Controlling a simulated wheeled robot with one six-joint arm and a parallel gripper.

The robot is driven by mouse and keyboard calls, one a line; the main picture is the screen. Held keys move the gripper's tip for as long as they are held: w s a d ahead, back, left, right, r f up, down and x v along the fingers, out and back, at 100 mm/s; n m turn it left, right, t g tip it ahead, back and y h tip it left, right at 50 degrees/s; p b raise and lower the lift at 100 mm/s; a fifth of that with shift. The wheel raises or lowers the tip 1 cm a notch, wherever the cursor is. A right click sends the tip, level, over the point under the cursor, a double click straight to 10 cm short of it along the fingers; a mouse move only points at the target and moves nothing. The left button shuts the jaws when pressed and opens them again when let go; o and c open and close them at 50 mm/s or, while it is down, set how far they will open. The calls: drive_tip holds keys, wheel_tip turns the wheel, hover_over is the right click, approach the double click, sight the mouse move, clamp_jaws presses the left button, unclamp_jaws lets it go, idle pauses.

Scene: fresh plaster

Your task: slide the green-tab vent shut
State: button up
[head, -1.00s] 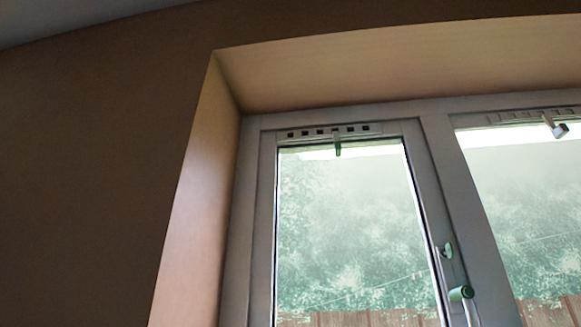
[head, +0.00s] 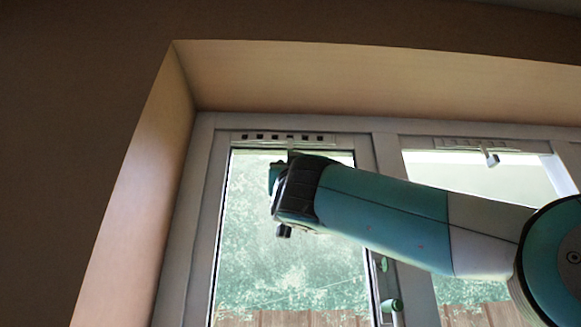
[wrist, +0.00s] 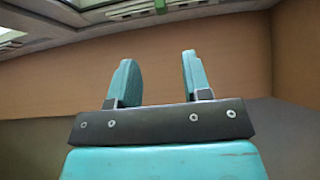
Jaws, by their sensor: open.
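The vent (head: 268,137) is a pale strip along the top of the left window's frame. Several dark slots show in it, so it stands open. Its green tab hangs below the strip in the earlier head view; now my arm mostly covers that spot. In the wrist view the vent strip (wrist: 128,10) runs along the top edge, with a small green tab (wrist: 160,6) on it. My gripper (wrist: 156,72) is open and empty, its two teal fingers apart. In the head view my gripper (head: 275,178) is just below the vent, mostly hidden by my own wrist.
A second vent (head: 455,143) with a pale grey tab (head: 492,158) is over the right window. Green-knobbed window handles (head: 390,305) are on the post between the panes. The plaster reveal (head: 140,190) closes in the left side and the top.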

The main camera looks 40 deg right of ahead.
drive_tip(key=p, duration=1.1)
approach(290, 144)
drive_tip(key=w, duration=0.1)
drive_tip(key=w+d+r, duration=0.2)
drive_tip(key=shift+w+d, duration=0.25)
drive_tip(key=shift+w+d+r+p, duration=0.3)
drive_tip(key=shift+w+p, duration=0.15)
clamp_jaws()
